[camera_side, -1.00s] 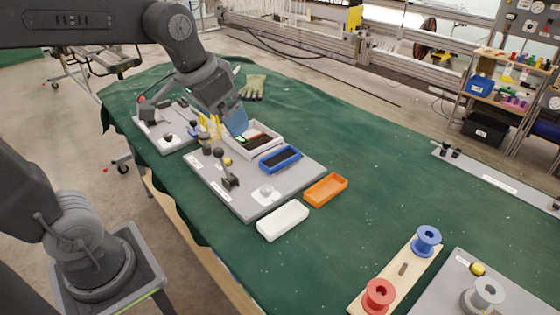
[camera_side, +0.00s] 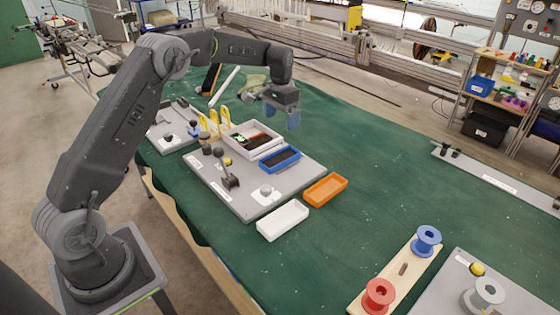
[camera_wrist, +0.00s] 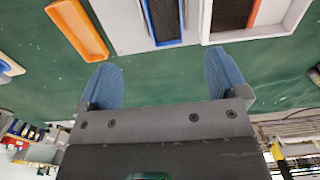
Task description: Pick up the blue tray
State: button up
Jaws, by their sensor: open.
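The blue tray (camera_side: 280,159) is a small rectangular tray with a dark inside. It sits on the right edge of the grey board, against the white box and behind the orange tray. It also shows at the top of the wrist view (camera_wrist: 165,22), cut off by the frame. My gripper (camera_side: 283,114) hangs above the green cloth, behind the blue tray and apart from it. Its two blue fingers are spread with nothing between them, as the wrist view (camera_wrist: 164,85) also shows.
A white box (camera_side: 240,133) with compartments adjoins the blue tray. An orange tray (camera_side: 326,189) and a white tray (camera_side: 283,221) lie at the grey board's (camera_side: 232,200) right side. Yellow upright pieces (camera_side: 214,124) stand left of the white box.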

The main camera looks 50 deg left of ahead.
send_over(280, 161)
jog(key=f, duration=0.8)
jog(key=shift+s+d+f, duration=0.1)
jog(key=shift+d+f, duration=0.15)
jog(key=shift+f, duration=0.05)
jog(key=shift+a+f, duration=0.2)
jog(key=shift+f, duration=2.45)
jog(key=shift+r, duration=0.1)
jog(key=c, duration=1.2)
